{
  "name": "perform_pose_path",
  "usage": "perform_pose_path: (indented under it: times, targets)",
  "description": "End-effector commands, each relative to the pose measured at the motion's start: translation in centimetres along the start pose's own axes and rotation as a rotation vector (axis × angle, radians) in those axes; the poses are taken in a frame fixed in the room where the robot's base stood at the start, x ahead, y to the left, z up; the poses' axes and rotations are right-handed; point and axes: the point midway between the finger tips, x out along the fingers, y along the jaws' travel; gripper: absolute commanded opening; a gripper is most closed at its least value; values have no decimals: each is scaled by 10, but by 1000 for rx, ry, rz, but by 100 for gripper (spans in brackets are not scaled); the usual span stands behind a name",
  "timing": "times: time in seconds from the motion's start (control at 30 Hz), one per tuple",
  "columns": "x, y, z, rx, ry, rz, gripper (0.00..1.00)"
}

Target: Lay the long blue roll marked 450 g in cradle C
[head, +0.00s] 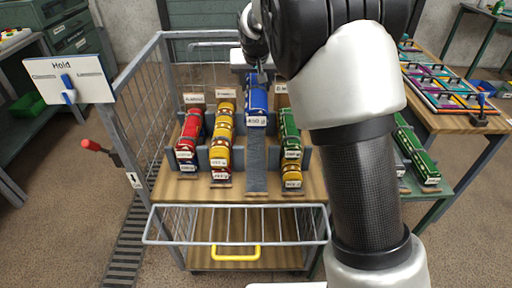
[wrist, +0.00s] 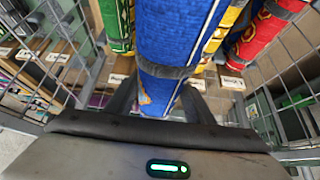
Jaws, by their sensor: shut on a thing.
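The long blue roll (head: 256,100) has a white tag that appears to read 450 g. My gripper (head: 259,75) is shut on it near its far end, above the cart's rack. In the wrist view the blue roll (wrist: 176,45) runs up between the fingers of my gripper (wrist: 158,98). Below the roll, an empty dark cradle (head: 256,165) lies between the yellow rolls and the green roll. The roll seems lined up with this cradle, but its height above it is hard to tell. The cradle's letter is hidden or unreadable.
A Hold board (head: 92,88) stands left. Another green roll (head: 420,155) lies right.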

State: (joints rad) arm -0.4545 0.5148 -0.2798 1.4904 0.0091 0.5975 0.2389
Motion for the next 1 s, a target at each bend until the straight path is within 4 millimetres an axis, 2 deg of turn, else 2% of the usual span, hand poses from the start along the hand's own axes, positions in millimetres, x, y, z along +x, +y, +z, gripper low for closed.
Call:
perform_pose_path:
  times: [0.03, 0.1, 0.6, 0.8, 1.0]
  targets:
    - [15, 0, 10, 0, -1, 0, 12]
    - [30, 0, 20, 0, -1, 0, 12]
    - [139, 1, 89, 0, 1, 1, 12]
    - [164, 0, 104, 1, 4, -1, 12]
    - [174, 0, 110, 1, 4, -1, 12]
